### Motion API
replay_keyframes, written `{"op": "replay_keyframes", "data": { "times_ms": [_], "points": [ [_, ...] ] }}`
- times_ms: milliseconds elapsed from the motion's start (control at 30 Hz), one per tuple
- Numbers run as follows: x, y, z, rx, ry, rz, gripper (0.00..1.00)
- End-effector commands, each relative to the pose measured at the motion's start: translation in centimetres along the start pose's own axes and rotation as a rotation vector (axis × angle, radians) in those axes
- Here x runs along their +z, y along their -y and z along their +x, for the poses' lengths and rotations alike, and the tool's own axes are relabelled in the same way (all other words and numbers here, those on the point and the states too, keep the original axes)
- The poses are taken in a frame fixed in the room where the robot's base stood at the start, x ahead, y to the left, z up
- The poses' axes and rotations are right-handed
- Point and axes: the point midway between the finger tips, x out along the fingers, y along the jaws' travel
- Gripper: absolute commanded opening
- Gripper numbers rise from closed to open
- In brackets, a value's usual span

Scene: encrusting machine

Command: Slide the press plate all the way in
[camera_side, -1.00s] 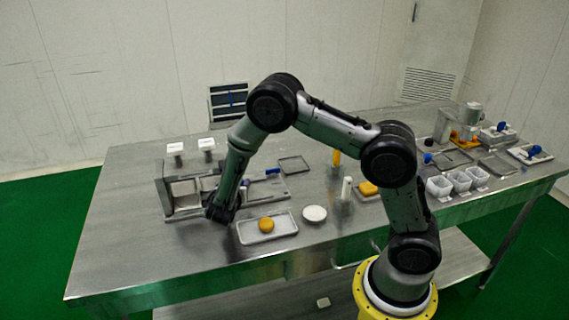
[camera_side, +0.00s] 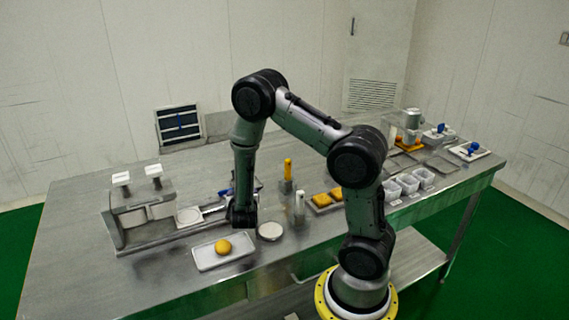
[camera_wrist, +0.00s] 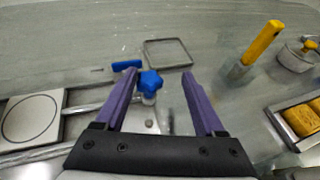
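The press plate (camera_wrist: 32,117), a pale square plate with a ring mark, lies at the left of the wrist view beside metal rods. In the side view the plate (camera_side: 188,216) is just right of the steel press housing (camera_side: 128,220), outside it. A blue star knob (camera_wrist: 151,80) stands on the right part of the rod assembly. My gripper (camera_wrist: 159,76) is open, its purple fingers apart with the knob showing between their tips. No contact with the knob is visible. In the side view my gripper (camera_side: 241,217) is low over the bench, and its fingers are hard to make out.
A blue handle (camera_wrist: 127,65) lies near the left finger. A thin square frame (camera_wrist: 168,53) lies behind the knob. A yellow-handled tool (camera_wrist: 259,47) stands at right. A white tray (camera_side: 205,263) with an orange ball and a round white dish (camera_side: 270,231) are in front.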

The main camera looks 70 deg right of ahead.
Motion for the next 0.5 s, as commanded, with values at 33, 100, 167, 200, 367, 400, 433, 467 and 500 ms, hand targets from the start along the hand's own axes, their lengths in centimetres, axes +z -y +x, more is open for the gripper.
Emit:
{"op": "replay_keyframes", "data": {
  "times_ms": [33, 100, 167, 200, 367, 400, 433, 467, 500],
  "points": [
    [0.1, 1.0, 0.3, -0.006, -0.002, 0.001, 0.69],
    [0.1, 2.0, 0.5, -0.006, -0.003, 0.0, 0.69],
    [0.2, 2.6, 0.7, -0.005, -0.002, 0.001, 0.69],
    [0.3, 3.1, 0.9, -0.006, -0.002, 0.001, 0.69],
    [0.5, 4.7, 1.3, -0.005, -0.001, 0.001, 0.69],
    [0.6, 4.7, 1.1, 0.0, -0.001, 0.001, 0.69],
    [0.5, 4.5, 0.6, 0.003, -0.001, -0.001, 0.69],
    [0.6, 4.5, 0.3, 0.003, -0.001, 0.0, 0.69],
    [0.6, 4.5, -0.2, 0.004, 0.0, 0.0, 0.69]
  ]
}}
